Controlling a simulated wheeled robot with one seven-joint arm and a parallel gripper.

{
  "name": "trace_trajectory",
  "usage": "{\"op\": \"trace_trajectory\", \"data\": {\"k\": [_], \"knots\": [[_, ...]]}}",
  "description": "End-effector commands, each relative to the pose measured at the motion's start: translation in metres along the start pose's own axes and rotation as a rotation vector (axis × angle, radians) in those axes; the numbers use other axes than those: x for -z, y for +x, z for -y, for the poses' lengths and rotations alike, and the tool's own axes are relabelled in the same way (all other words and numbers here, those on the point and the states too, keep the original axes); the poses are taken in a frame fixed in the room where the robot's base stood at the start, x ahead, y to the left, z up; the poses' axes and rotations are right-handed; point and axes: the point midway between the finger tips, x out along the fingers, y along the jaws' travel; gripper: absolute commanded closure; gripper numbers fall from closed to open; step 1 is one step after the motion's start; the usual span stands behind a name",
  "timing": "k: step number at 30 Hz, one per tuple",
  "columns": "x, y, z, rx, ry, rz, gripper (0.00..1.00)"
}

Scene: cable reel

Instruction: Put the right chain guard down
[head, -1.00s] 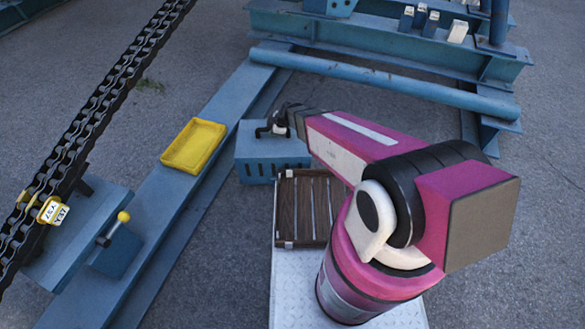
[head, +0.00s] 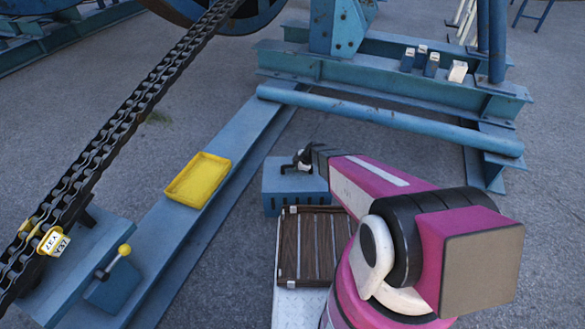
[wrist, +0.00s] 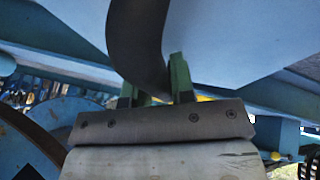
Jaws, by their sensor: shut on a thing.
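The right chain guard appears to be the blue box-shaped piece with dark slots along its lower side (head: 290,200), in the middle of the head view. My gripper (head: 297,166) is over its top, and my arm reaches to it from the right. In the wrist view the green fingertips of my gripper (wrist: 155,88) are shut on a dark curved handle (wrist: 138,38). The guard's pale blue surface (wrist: 235,40) fills much of that view. I cannot tell whether the guard's underside touches anything.
A slatted wooden panel (head: 308,222) lies just below the guard in the picture. A blue beam (head: 165,232) with a yellow tray (head: 199,180) runs along the left. A heavy chain (head: 130,115) is farther left. A blue pipe (head: 390,119) crosses behind. Bare ground shows between.

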Motion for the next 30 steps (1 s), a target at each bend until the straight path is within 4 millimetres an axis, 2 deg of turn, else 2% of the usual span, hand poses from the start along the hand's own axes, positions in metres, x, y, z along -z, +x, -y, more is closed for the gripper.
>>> {"op": "trace_trajectory", "data": {"k": [5,13,24,25,27,30], "knots": [[-0.004,0.007,0.002,0.0,0.001,-0.001,1.0],[-0.017,0.033,0.01,0.0,0.001,0.0,1.0],[-0.018,0.035,0.012,-0.001,0.001,0.0,1.0],[-0.018,0.036,0.012,0.0,0.0,0.0,0.7],[-0.018,0.036,0.012,0.0,0.0,0.0,0.51],[-0.018,0.036,0.012,0.0,0.0,0.0,0.51]]}}
